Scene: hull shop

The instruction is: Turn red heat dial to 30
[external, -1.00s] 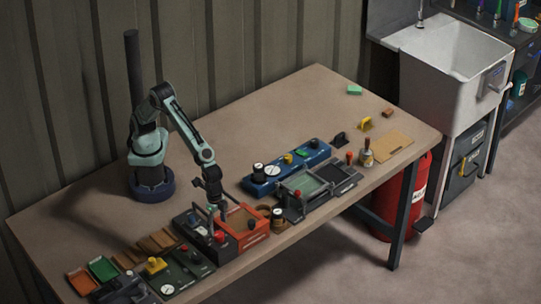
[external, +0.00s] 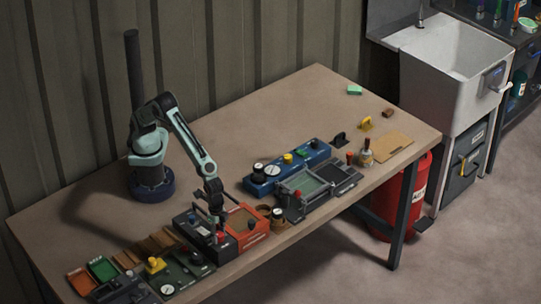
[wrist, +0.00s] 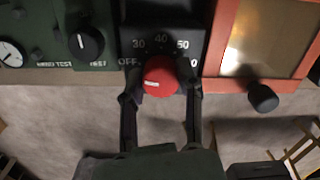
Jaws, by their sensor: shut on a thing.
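The red heat dial (wrist: 160,76) is on the front of a dark unit (wrist: 161,40) in the wrist view. In the external view, my gripper (external: 217,222) is down at the dark unit (external: 190,223), and the dial is small there.
An orange-framed box (wrist: 262,40) with a dark knob (wrist: 262,97) stands close at right. A green panel (wrist: 62,35) with a black knob (wrist: 86,43) and a white gauge is close at left. The table's front edge lies just below the units.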

